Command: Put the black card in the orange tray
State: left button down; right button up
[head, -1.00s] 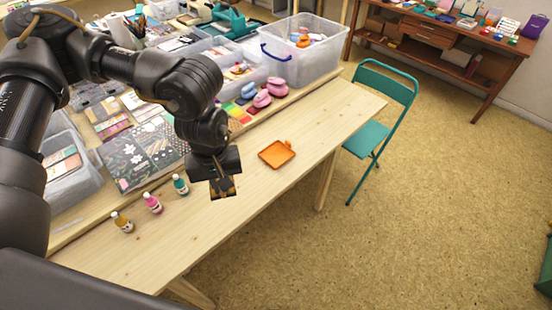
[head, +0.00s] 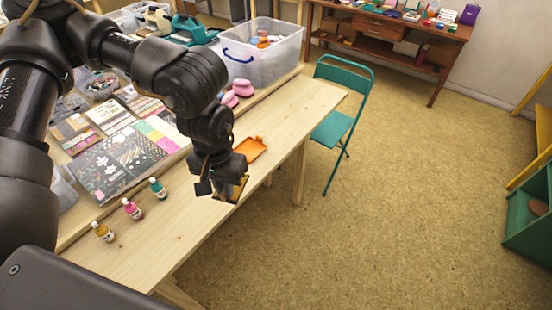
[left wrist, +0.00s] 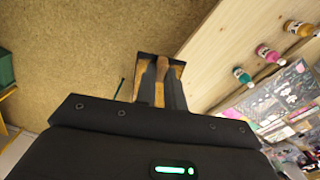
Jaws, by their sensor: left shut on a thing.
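The orange tray (head: 252,147) lies flat on the wooden table near its front edge, and my left wrist covers part of its left side in the head view. My left gripper (head: 226,185) is shut on the black card (head: 238,190), a dark piece with gold-brown markings. It holds the card in the air near the table's front edge, nearer to me than the tray. In the left wrist view the card (left wrist: 148,60) shows between and beyond the fingertips, against the floor. The tray is not seen there. My right gripper is not in view.
Teal, pink and amber bottles (head: 132,208) stand left of the gripper on the table (head: 185,220). A patterned album (head: 115,165), pink stamps (head: 240,88) and a clear bin (head: 262,55) are behind. A teal chair (head: 335,125) stands right of the table.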

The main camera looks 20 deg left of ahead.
aim_at(250, 150)
jog(key=z, duration=0.25)
jog(key=k, duration=0.3)
jog(key=z, duration=0.75)
jog(key=i, duration=1.2)
jog(key=u, duration=0.7)
jog(key=i, duration=0.95)
jog(key=u, duration=1.15)
jog(key=i, duration=0.25)
jog(key=u, duration=0.2)
